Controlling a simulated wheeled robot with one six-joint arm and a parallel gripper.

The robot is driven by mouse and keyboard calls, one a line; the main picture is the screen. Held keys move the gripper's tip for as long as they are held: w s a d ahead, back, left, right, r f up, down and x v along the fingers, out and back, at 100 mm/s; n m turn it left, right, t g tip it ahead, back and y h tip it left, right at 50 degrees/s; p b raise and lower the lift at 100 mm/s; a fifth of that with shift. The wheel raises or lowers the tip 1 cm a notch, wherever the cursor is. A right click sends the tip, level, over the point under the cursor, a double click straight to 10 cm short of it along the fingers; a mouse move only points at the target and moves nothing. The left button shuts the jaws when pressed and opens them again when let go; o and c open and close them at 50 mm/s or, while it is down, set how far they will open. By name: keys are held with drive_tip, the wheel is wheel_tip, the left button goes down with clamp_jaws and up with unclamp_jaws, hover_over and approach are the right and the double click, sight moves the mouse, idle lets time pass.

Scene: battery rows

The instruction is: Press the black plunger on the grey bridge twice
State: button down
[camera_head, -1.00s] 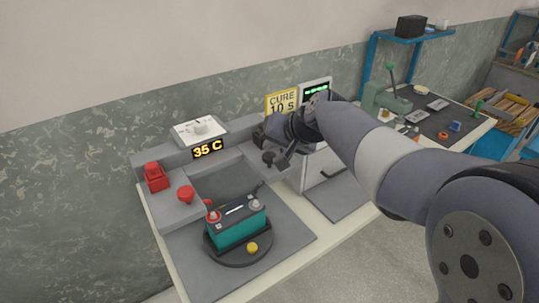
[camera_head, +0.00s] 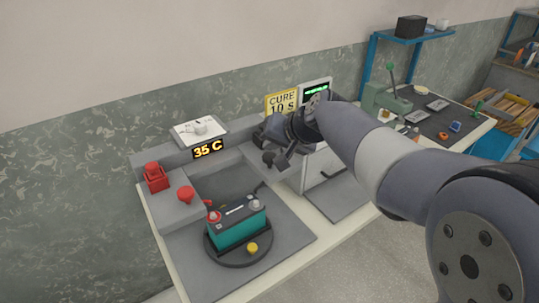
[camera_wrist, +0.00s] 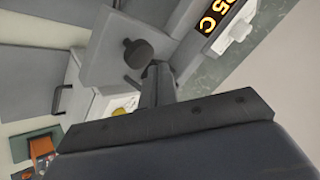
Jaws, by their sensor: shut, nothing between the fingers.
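The black plunger (camera_wrist: 138,52) has a round dark head and stands on the grey bridge (camera_wrist: 104,58) in the wrist view. In the head view the plunger (camera_head: 268,158) is a small dark knob close beside my fingertips, on the grey bridge (camera_head: 252,152). My gripper (camera_wrist: 159,68) is shut and empty, its dark fingers pointing toward the bridge, with the tips just beside the plunger. In the head view my gripper (camera_head: 281,163) is partly hidden by my own wrist. I cannot tell whether the tips touch the plunger.
A teal battery (camera_head: 238,229) stands on a dark round turntable (camera_head: 222,258) in front. Red knobs (camera_head: 185,194) are at the left. The orange 35 C display (camera_head: 208,148) is behind. A grey cabinet (camera_head: 322,165) stands to the right of my gripper, close by.

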sight(269, 155)
drive_tip(key=shift+f, duration=0.1)
idle(0.3)
drive_tip(key=shift+f+b, duration=0.35)
drive_tip(key=shift+b, duration=0.1)
drive_tip(key=shift+f+b, duration=0.95)
drive_tip(key=shift+f, duration=0.1)
idle(1.0)
drive_tip(key=shift+r, duration=0.1)
drive_tip(key=shift+r+p, duration=1.15)
drive_tip(key=shift+r, duration=0.25)
drive_tip(key=shift+r+p, duration=1.9)
drive_tip(key=shift+r, duration=0.6)
